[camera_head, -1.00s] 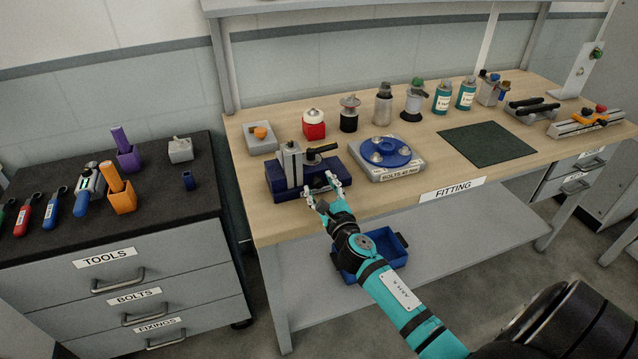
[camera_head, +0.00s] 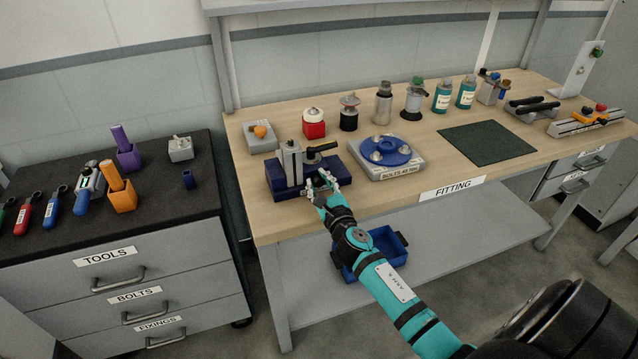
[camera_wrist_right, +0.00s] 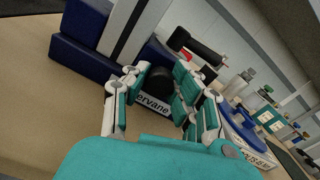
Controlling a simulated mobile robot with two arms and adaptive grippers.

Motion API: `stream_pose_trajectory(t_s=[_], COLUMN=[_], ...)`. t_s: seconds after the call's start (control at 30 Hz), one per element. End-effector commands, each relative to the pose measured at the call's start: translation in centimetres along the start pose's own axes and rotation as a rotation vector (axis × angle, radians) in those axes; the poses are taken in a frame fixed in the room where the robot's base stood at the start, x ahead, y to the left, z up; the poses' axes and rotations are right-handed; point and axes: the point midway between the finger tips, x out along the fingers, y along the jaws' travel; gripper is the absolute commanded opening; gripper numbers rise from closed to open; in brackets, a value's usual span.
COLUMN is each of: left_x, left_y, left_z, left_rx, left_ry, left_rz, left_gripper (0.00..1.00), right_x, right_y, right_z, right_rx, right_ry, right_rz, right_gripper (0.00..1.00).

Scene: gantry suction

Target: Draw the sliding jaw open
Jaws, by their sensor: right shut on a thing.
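The dark blue vise (camera_head: 276,190) stands at the front left of the wooden bench, with an upright light-grey jaw piece (camera_head: 289,163). A black lever handle (camera_head: 322,148) with a small red mark by it sticks out to the right from its top; it also shows in the right wrist view (camera_wrist_right: 190,43). My right gripper (camera_head: 322,183) is at the vise's front side. In the right wrist view its fingers (camera_wrist_right: 155,85) are shut on a black round knob (camera_wrist_right: 156,76) in front of the blue body. The knob is partly hidden by the fingers. My left gripper is in neither view.
A grey fixture with a blue disc (camera_head: 382,152) stands just right of the vise. A red block (camera_head: 313,128), bottles and cans line the back. A blue bin (camera_head: 385,238) sits on the lower shelf. The green mat (camera_head: 487,144) is clear.

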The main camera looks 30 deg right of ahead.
Motion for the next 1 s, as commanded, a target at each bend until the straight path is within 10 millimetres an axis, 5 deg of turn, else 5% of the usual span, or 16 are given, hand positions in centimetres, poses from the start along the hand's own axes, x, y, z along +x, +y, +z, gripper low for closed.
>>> stream_pose_trajectory(t_s=[0.17,0.47,0.77,0.8,1.0], left_x=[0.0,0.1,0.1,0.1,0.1], left_y=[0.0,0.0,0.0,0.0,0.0], left_z=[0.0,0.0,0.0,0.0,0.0], left_rx=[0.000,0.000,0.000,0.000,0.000], left_ry=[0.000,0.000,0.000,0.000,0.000], left_rz=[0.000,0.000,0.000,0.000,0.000], left_gripper=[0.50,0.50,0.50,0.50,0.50], right_x=[0.0,0.0,0.0,0.0,0.0], right_y=[-0.1,-4.0,-4.1,-4.1,-4.0], right_z=[-0.1,-1.4,-1.4,-1.4,-1.4], right_rx=[0.000,-0.002,0.001,0.001,0.001], right_ry=[0.000,0.001,0.002,0.002,0.001], right_rz=[0.000,-0.001,-0.001,-0.001,0.000], right_gripper=[0.00,0.00,0.00,0.29,0.49])
